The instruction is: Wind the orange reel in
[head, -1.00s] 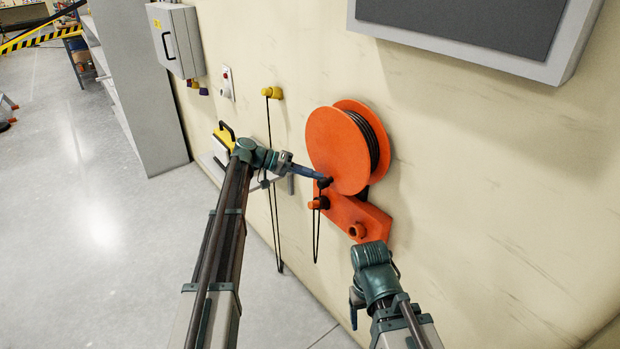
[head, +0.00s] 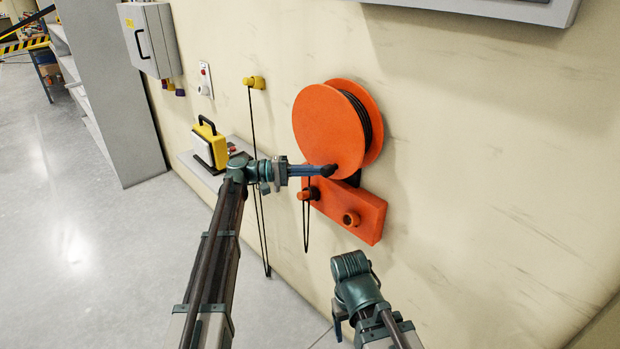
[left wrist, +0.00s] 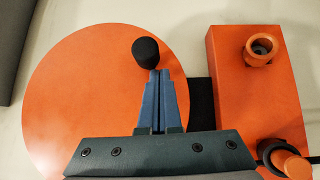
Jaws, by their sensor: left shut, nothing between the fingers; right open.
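The orange reel (head: 322,128) is mounted on the wall, its round face toward me and dark cable wound behind it. A black crank knob (left wrist: 146,52) stands out near the rim of this face, which fills the left of the left wrist view (left wrist: 80,105). My left gripper (head: 322,170) is shut and empty at the reel's lower edge. In the left wrist view its fingertips (left wrist: 160,73) are right beside the knob; I cannot tell whether they touch it. My right gripper (head: 340,328) hangs low, below the reel; its fingers are mostly hidden.
An orange bracket (head: 362,207) with a round socket (head: 351,218) and a peg (head: 308,194) carrying a black loop sits below the reel. A yellow wall peg (head: 254,82) holds a hanging cord. A yellow lamp (head: 210,146) stands on a shelf at left. The wall right of the reel is clear.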

